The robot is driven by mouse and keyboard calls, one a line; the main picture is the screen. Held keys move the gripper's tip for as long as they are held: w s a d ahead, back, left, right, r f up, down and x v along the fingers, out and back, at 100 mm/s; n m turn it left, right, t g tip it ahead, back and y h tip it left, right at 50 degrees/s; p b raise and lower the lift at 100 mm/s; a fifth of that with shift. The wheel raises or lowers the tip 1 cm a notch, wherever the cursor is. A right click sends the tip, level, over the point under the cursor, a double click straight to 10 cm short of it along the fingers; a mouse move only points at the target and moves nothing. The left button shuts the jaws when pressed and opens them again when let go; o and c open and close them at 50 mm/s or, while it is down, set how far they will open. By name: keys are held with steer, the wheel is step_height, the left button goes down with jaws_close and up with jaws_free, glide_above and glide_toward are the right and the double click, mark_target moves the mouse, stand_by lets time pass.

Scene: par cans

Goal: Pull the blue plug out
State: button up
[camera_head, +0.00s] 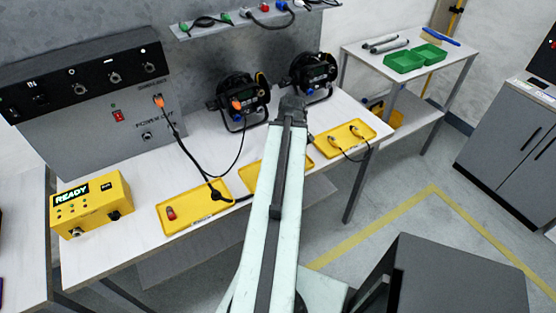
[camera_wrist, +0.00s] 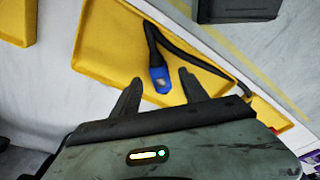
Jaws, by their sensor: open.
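A blue plug (camera_wrist: 160,80) on a black cable shows in the wrist view, over a yellow tray (camera_wrist: 100,38). The cable runs from it up and then off to the right. My gripper (camera_wrist: 160,77) is open, with one finger on each side of the plug in the picture and a gap to both. I cannot tell how far above the plug it is. In the head view my gripper (camera_head: 292,103) is at the far end of my arm, in front of the two black lamps. My arm hides much of the yellow tray (camera_head: 247,173) there.
Two black lamps (camera_head: 243,97) (camera_head: 314,73) stand at the back of the bench. A grey power panel (camera_head: 95,135) and a yellow READY box (camera_head: 90,203) are at left. Other yellow trays (camera_head: 184,218) (camera_head: 356,128) lie along the front. Black cables cross the bench.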

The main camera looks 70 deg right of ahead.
steer(key=r+p, duration=0.4)
steer(key=r, duration=0.1)
steer(key=s+r+p, duration=0.1)
steer(key=r+p, duration=0.1)
steer(key=shift+s+d+r+p, duration=0.1)
steer(key=shift+d+r+p, duration=0.05)
steer(key=shift+p, duration=0.15)
steer(key=w+a+g, duration=0.1)
steer(key=w+a, duration=0.8)
steer(key=w, duration=0.4)
steer(key=w+a, duration=1)
steer(key=w, duration=0.2)
steer(key=w+a, duration=0.3)
steer(key=a, duration=0.7)
steer(key=w+a+m, duration=0.1)
steer(key=w+a, duration=0.2)
steer(key=a, duration=0.8)
steer(key=w+a+g, duration=0.1)
steer(key=w+a, duration=0.3)
steer(key=a, duration=0.6)
steer(key=shift+a+f+m, duration=0.15)
steer(key=shift+f+m, duration=0.15)
steer(key=shift+m, duration=0.1)
steer(key=c, duration=0.3)
steer(key=shift+d, duration=0.2)
steer(key=shift+c, duration=0.2)
